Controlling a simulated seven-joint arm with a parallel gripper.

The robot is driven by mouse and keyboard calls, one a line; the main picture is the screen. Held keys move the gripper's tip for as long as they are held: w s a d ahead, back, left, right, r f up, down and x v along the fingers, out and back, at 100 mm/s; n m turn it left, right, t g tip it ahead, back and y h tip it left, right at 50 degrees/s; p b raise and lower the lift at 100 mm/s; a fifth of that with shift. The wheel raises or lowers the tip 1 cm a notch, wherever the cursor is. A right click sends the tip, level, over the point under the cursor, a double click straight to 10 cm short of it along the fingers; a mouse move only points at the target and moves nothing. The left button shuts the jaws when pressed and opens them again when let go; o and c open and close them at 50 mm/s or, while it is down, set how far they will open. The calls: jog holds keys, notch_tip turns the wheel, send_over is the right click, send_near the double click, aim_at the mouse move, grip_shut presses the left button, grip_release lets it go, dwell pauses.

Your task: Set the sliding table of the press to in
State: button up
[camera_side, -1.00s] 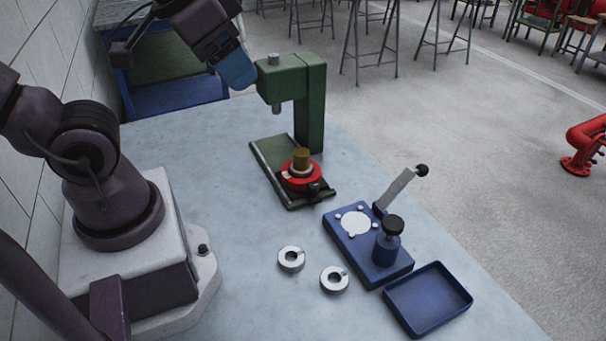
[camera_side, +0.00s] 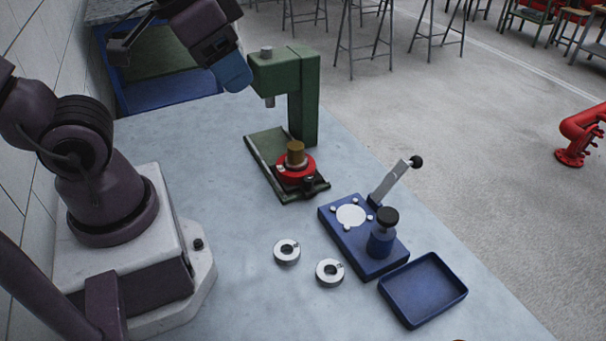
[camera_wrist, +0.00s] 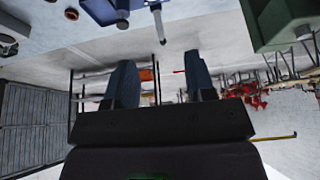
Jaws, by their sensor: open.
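The green press (camera_side: 303,95) stands at the back of the bench, its ram (camera_side: 269,101) raised over the base. Its flat green base (camera_side: 270,160) runs toward the camera. A red round holder (camera_side: 296,170) with a brass cylinder (camera_side: 296,152) sits near the base's near end, beside a black knob (camera_side: 308,182). I cannot tell the sliding table apart from the base. My gripper (camera_side: 236,76) is left of the press head, above the bench and apart from the table. In the wrist view my fingers (camera_wrist: 160,82) are spread with nothing between them; part of the green press (camera_wrist: 285,18) shows upper right.
A blue fixture (camera_side: 350,238) with a lever (camera_side: 392,180) and black-topped post stands at right. A blue tray (camera_side: 424,292) lies in front of it. Two metal rings (camera_side: 287,251) (camera_side: 330,272) lie on the bench. The bench left of the press base is clear.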

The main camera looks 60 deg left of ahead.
jog(key=w+d+f+m+g+y, duration=0.25)
jog(key=f+m+g, duration=0.2)
jog(key=f, duration=0.45)
jog(key=m+t+y, duration=0.2)
jog(key=m+y, duration=0.8)
jog(key=m, duration=0.6)
send_near(309, 182)
jog(key=shift+n, duration=0.25)
jog(key=s, duration=0.2)
jog(key=s+d, duration=0.1)
jog(key=s, duration=0.1)
jog(key=s+d, duration=0.1)
jog(key=s, duration=0.1)
jog(key=shift+s+f, duration=0.1)
jog(key=shift+f, duration=0.05)
jog(key=w+a+f, duration=0.1)
jog(key=w+a, duration=0.1)
jog(key=a, duration=0.1)
jog(key=w+a+f+m+t, duration=0.1)
jog(key=w+a, duration=0.2)
jog(key=a, duration=0.1)
jog(key=w+a+f+t, duration=0.1)
jog(key=w+a+f, duration=0.1)
jog(key=w+a, duration=0.1)
jog(key=shift+a+f+m+t, duration=0.1)
jog(key=shift+a+m+t, duration=0.15)
jog(key=shift+m, duration=0.15)
jog(key=shift+s, duration=0.1)
jog(key=shift+c, duration=0.2)
